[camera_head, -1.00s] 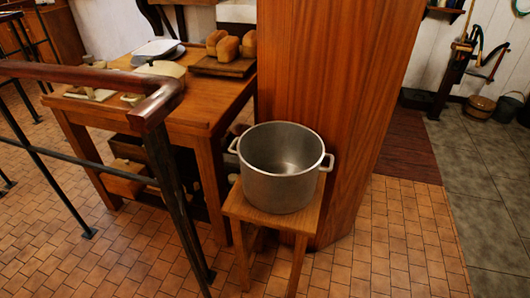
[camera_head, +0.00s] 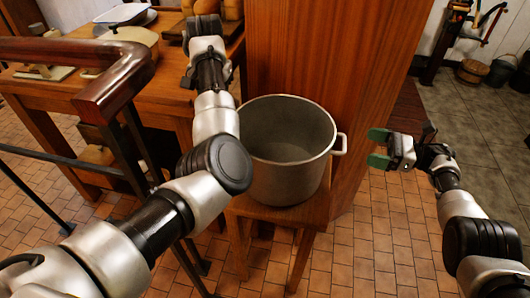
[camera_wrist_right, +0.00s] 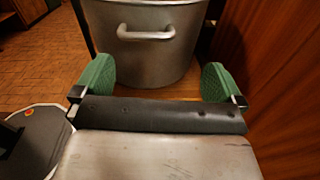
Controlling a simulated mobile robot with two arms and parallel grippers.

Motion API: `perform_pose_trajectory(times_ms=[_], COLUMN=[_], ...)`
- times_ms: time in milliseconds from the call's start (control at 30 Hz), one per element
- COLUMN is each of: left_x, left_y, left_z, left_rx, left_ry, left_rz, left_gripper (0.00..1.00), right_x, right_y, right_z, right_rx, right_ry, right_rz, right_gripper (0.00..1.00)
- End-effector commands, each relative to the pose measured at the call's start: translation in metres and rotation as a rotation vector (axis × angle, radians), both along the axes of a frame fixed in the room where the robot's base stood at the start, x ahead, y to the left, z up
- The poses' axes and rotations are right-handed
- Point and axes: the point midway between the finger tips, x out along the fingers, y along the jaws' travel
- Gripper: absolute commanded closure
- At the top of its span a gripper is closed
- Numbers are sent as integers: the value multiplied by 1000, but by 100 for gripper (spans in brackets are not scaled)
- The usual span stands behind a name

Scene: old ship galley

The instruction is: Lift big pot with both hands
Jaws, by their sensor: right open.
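The big pot (camera_head: 290,185), a grey metal pot without a lid, stands upright on a small wooden stool (camera_head: 310,212). Its right handle (camera_head: 340,145) shows in the head view; my left arm covers its left side and other handle. My right gripper (camera_head: 379,148) is open and empty, right of the pot and apart from that handle. In the right wrist view the pot (camera_wrist_right: 150,62) and one handle (camera_wrist_right: 146,34) lie ahead, between the two green fingers (camera_wrist_right: 158,82). My left arm reaches up past the pot's left side; its gripper fingers do not show.
A wooden pillar (camera_head: 315,70) stands close behind the pot. A wooden table (camera_head: 165,105) with bread (camera_head: 233,8) and a lidded pan (camera_head: 128,42) is at the left. A railing (camera_head: 115,95) runs in front of the table. Tiled floor (camera_head: 390,235) lies free at the right.

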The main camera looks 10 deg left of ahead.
Motion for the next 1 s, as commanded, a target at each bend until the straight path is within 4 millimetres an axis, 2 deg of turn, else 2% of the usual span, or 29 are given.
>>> perform_pose_trajectory(times_ms=[133,433,567,667,1000], left_x=[5,5,5,4,3], left_y=[-10,-10,-10,-10,-11], left_z=[7,8,2,-9,-70], left_rx=[-8,-8,-9,-9,-10], left_ry=[3,4,5,5,6], left_rz=[-31,-31,-31,-31,-32], left_gripper=[57,57,57,57,57], right_x=[-8,-9,-9,-9,-10], right_y=[-5,-4,3,14,75], right_z=[-3,-2,-2,-3,-2], right_rx=[-10,-9,-8,-9,-6], right_ry=[-24,-27,-27,-28,-27], right_rz=[72,81,83,84,83], right_gripper=[0,0,0,0,0])
